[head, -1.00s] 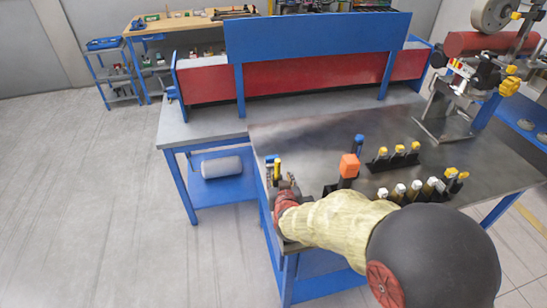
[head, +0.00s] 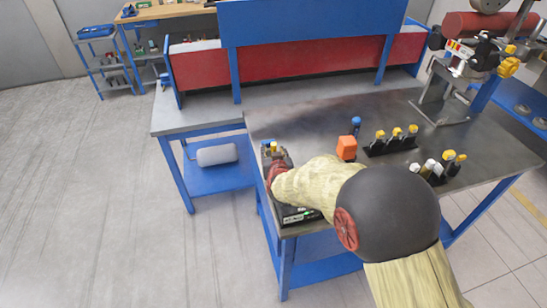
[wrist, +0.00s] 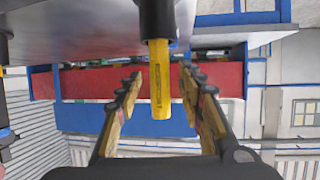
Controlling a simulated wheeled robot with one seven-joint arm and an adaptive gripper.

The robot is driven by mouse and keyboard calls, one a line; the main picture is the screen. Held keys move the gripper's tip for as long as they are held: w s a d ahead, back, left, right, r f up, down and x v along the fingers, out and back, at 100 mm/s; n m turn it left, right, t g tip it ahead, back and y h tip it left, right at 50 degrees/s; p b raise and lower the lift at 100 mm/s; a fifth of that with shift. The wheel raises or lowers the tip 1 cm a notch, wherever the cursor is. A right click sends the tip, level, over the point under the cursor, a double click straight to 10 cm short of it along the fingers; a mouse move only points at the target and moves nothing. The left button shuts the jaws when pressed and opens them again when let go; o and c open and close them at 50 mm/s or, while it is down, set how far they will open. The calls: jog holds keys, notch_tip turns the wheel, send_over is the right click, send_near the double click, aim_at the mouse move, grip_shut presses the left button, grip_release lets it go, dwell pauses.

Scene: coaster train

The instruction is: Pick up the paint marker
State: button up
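A yellow paint marker (wrist: 159,80) with a dark end or holder at the table side is in the wrist view. It lies between the two fingers of my open gripper (wrist: 160,82), with a gap on each side. The table shows at the top of that view, so the picture is upside down and the marker stands up from the table. In the head view a yellow tip (head: 274,147) shows beside my gripper (head: 276,163) at the table's left edge. My arm and gripper hide most of the marker there.
An orange block (head: 346,148) and a blue-topped item (head: 356,124) stand right of my gripper. Yellow-topped items stand in a dark rack (head: 395,147); more tools (head: 437,172) stand nearer. A machine (head: 445,95) stands at the back right. The middle of the metal table (head: 318,119) is clear.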

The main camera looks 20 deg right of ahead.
aim_at(274, 146)
jog(key=shift+c, duration=1.2)
grip_shut()
jog(key=shift+r, duration=0.5)
notch_tip(274, 146, up, 2)
jog(key=shift+r+p, duration=0.1)
jog(key=shift+p, duration=0.65)
jog(key=s+r+p, duration=0.4)
jog(key=s+r, duration=0.6)
jog(key=s, duration=0.4)
